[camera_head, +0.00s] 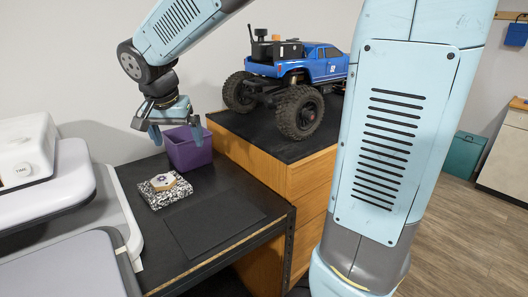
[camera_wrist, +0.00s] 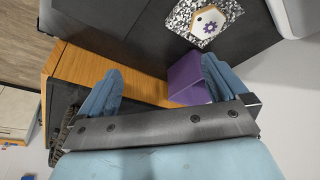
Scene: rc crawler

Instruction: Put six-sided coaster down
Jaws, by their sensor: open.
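The six-sided coaster (camera_head: 163,182) is pale with a wooden edge and a dark gear mark. It lies on a black-and-white speckled notebook (camera_head: 180,193) on the black bench. In the wrist view the coaster (camera_wrist: 208,25) is at the top, lying on the speckled notebook (camera_wrist: 183,17). My gripper (camera_head: 177,136) is open and empty, above and behind the coaster, beside the purple bin. In the wrist view the fingers of my gripper (camera_wrist: 160,88) are spread wide, with nothing between them but background.
A purple bin (camera_head: 188,150) stands behind the notebook. A flat black mat (camera_head: 213,222) lies in front of it. A blue toy truck (camera_head: 325,66) sits on the higher wooden cabinet (camera_head: 293,178) to the right. A white machine (camera_head: 28,150) stands left.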

